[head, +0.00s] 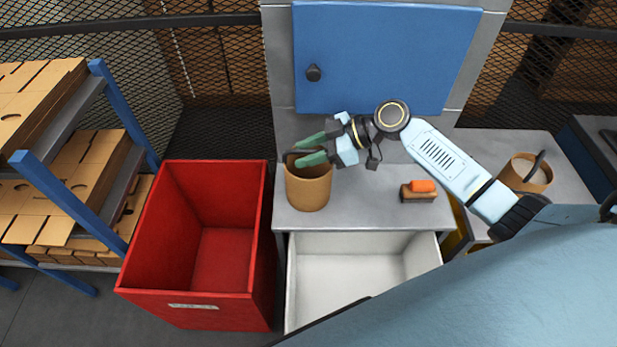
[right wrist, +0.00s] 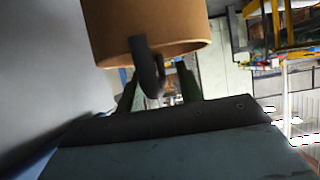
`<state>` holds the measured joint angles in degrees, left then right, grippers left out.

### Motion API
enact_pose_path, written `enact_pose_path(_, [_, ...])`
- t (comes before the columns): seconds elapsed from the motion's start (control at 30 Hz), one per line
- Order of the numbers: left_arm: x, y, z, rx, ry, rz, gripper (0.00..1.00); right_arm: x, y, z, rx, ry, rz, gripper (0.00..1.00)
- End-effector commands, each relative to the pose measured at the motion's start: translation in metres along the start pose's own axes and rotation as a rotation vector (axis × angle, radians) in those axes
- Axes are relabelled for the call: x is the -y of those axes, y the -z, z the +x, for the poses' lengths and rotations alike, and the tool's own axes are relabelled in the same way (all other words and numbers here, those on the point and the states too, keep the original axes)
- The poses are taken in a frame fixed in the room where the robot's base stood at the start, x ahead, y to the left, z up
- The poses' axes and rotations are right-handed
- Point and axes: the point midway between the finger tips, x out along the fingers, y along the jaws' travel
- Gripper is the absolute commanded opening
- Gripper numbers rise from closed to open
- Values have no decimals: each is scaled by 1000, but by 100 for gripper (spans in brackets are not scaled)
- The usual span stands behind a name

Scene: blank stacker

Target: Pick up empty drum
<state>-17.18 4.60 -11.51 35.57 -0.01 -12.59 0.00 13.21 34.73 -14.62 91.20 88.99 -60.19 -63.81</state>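A brown drum (head: 308,188) with a dark inside stands upright on the grey worktop, below the blue cabinet door. My right gripper (head: 308,151) reaches in from the right at the drum's upper rim, its green fingers apart. In the right wrist view the drum (right wrist: 150,25) fills the top, and its dark handle (right wrist: 147,68) shows between the two spread fingers (right wrist: 158,92). I cannot tell whether the fingers touch the handle. A second brown drum (head: 527,174) with a dark handle stands at the right. My left gripper is not in view.
An orange-topped brush (head: 419,191) lies on the worktop (head: 365,212). An open white drawer (head: 362,243) is below it. A tall red bin (head: 257,255) stands left, beside a rack (head: 120,150) of flat cardboard. The blue door (head: 400,60) is behind.

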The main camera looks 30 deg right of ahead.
Motion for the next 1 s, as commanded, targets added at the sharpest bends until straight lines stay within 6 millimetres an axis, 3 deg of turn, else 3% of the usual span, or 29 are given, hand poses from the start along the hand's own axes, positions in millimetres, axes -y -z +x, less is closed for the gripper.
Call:
enact_pose_path(0.03, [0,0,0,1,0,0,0,0,0,0,0,0,0,36])
enact_pose_path(0.3, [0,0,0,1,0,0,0,0,0,0,0,0,0,1])
enact_pose_path(1.0, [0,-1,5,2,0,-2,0,4,7,-4,0,-1,-4,0])
